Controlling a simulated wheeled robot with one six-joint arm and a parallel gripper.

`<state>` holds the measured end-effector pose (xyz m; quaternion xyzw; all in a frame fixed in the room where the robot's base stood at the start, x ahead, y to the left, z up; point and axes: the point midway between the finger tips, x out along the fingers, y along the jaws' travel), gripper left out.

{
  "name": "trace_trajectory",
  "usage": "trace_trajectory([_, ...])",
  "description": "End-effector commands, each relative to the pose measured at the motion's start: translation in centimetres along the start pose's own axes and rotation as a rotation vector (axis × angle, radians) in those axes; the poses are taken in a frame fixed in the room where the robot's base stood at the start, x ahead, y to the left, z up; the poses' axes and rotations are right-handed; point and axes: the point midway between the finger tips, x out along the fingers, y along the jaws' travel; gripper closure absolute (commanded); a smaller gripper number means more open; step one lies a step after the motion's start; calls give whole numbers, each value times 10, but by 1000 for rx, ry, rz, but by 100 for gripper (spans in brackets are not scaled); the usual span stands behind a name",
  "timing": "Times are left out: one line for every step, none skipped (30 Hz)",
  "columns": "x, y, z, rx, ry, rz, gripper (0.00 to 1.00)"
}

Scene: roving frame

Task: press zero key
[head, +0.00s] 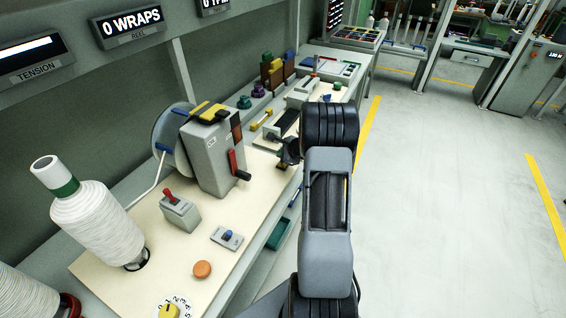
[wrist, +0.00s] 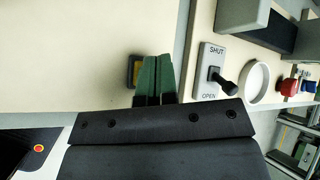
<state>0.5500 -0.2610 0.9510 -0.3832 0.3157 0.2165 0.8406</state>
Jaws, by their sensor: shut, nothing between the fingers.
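In the wrist view, a small key with a yellow-orange face in a dark square frame (wrist: 134,68) sits on the cream bench top. I cannot read a label on it, so I cannot confirm that it is the zero key. My gripper (wrist: 157,60) has its two green fingers shut together with nothing between them. The fingers overlap the key's right side in the picture and hide part of it; whether they touch it I cannot tell. In the head view my gripper (head: 284,158) is over the bench's right edge, and the key is not clearly visible.
A SHUT/OPEN plate with a black lever (wrist: 213,72) is just right of my fingers, beside a white ring (wrist: 257,82). In the head view a grey crank box (head: 210,155) stands left of my gripper. A display (head: 133,24) reads "0 WRAPS". The floor at right is clear.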

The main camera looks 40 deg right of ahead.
Motion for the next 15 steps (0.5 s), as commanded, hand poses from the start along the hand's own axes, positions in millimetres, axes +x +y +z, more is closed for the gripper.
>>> trace_trajectory([-6, -4, 4, -1, 0, -1, 100])
trace_trajectory([-8, -6, 6, -1, 0, -1, 100])
trace_trajectory([-10, -8, 8, 0, 0, -1, 100])
trace_trajectory([-13, -9, 9, 0, 0, -1, 100])
trace_trajectory([-15, -11, 11, 0, 0, -1, 100])
trace_trajectory([-18, -13, 13, 0, 0, 0, 100])
trace_trajectory([-20, -14, 14, 0, 0, 0, 100])
trace_trajectory([-22, -16, 16, 0, 0, 0, 100])
trace_trajectory([-24, -18, 18, 0, 0, 0, 100])
trace_trajectory([-26, -19, 19, 0, 0, 0, 100])
trace_trajectory([-27, -19, 20, 0, 0, 0, 100])
trace_trajectory([-28, -20, 20, 0, 0, 0, 100])
trace_trajectory([-28, -20, 21, 0, 0, 0, 100])
trace_trajectory([-28, -21, 21, 0, 0, 0, 100])
trace_trajectory([-28, -21, 21, 0, 0, 1, 100])
